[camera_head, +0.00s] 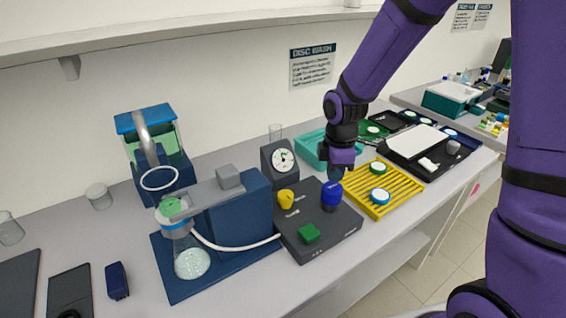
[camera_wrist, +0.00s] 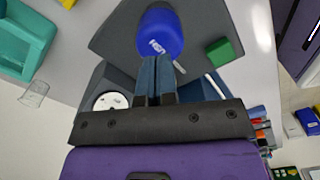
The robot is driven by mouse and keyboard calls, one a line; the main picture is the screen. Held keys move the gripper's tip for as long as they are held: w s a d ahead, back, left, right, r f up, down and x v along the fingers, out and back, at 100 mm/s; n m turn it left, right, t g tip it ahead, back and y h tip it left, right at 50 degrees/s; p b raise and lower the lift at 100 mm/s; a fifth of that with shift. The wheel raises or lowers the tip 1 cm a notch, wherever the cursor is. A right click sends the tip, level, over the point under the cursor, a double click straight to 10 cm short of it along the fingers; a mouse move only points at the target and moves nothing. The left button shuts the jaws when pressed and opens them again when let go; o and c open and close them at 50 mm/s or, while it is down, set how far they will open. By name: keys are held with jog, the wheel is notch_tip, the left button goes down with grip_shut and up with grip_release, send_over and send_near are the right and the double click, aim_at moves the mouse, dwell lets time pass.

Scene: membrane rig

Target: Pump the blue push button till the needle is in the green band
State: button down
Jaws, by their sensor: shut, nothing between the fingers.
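The blue push button (camera_head: 331,192) stands on the dark control box (camera_head: 318,246), right of a yellow knob (camera_head: 286,198) and behind a green block-shaped control (camera_head: 308,233). In the wrist view the blue button (camera_wrist: 160,33) lies just beyond my fingertips, with white lettering on it. My gripper (camera_wrist: 155,62) is shut and empty, its fingertips close to the button; I cannot tell whether they touch. In the head view my gripper (camera_head: 339,171) is just above and behind the button. The round white gauge (camera_head: 283,161) stands behind the box; its needle and green band are too small to read surely.
A filter flask (camera_head: 192,262) on a blue base stands left, joined to the box by a white hose (camera_head: 235,247). A yellow rack (camera_head: 407,186) with round discs lies right of the box. A teal tray (camera_head: 310,150) is behind. The bench front near the box is clear.

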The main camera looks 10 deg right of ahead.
aim_at(333, 187)
jog(key=shift+f, duration=0.1)
jog(key=shift+f, duration=2.3)
jog(key=shift+r, duration=2.45)
jog(key=shift+d+r, duration=0.1)
jog(key=shift+r, duration=0.15)
jog(key=s+d+r+m+t, duration=0.15)
jog(key=s+r+m, duration=0.25)
jog(key=r, duration=0.4)
jog(key=s+d+r+m+t, duration=0.1)
jog(key=s+d+r+m, duration=0.3)
jog(key=r, duration=0.4)
jog(key=s+r+m+t, duration=0.1)
jog(key=s+r+m, duration=0.3)
jog(key=s, duration=0.3)
jog(key=s+d+r+m+t, duration=0.1)
jog(key=s+r+m, duration=0.3)
jog(key=s, duration=0.3)
jog(key=shift+r+t, duration=0.25)
jog(key=shift+t, duration=0.1)
